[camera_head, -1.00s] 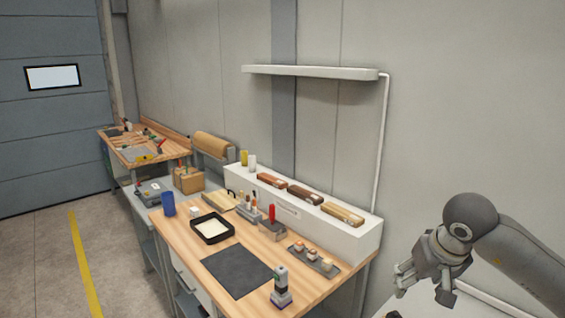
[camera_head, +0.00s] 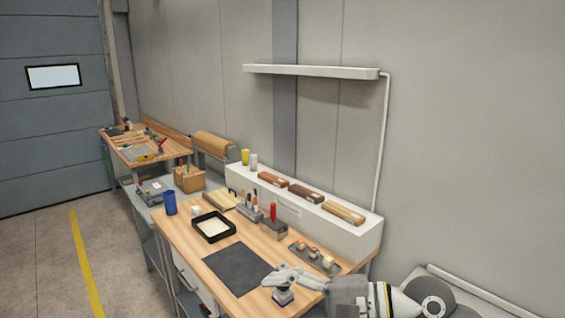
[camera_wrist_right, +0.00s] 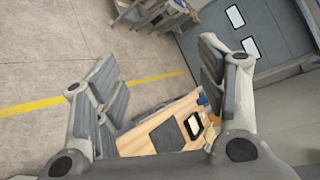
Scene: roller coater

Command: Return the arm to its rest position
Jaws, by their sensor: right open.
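My right gripper (camera_head: 284,278) is in the camera_head view at the front right of the wooden bench (camera_head: 180,240), its fingers pointing left. In the right wrist view the same gripper (camera_wrist_right: 160,88) has its two fingers wide apart, with nothing between them. My left gripper is not in view.
A white shelf box (camera_head: 340,240) stands along the wall. The floor to the left is clear.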

